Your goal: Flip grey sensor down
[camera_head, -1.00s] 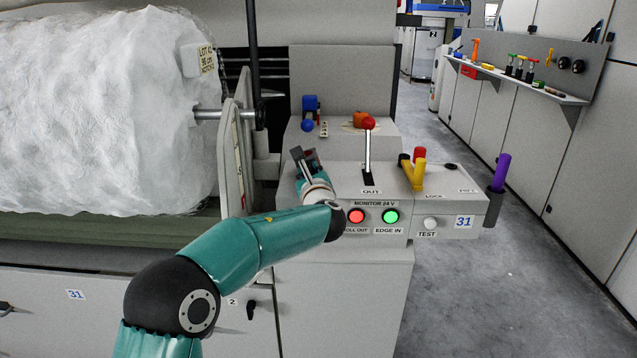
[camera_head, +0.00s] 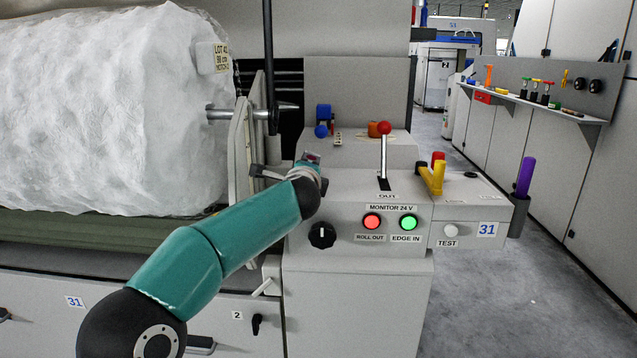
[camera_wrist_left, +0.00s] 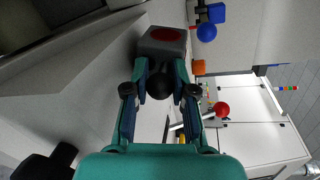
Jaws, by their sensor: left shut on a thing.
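The grey sensor is a small grey block with a round red face (camera_wrist_left: 166,36), just beyond my left fingertips in the left wrist view. A black ball knob (camera_wrist_left: 160,84) sits between the fingers, close to the block. My left gripper (camera_wrist_left: 160,78) is shut on this black knob. In the head view my left gripper (camera_head: 311,160) is at the left end of the grey console, beside the upright plate. Its fingers are small there and mostly hidden by my wrist, and the sensor is hard to make out. My right gripper is not in view.
A red-knobbed lever (camera_head: 384,155) stands upright on the console (camera_head: 350,190), right of my gripper. A yellow handle (camera_head: 434,178) and a purple handle (camera_head: 525,176) are further right. A black rotary knob (camera_head: 322,235) is on the front. A large white roll (camera_head: 110,110) fills the left.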

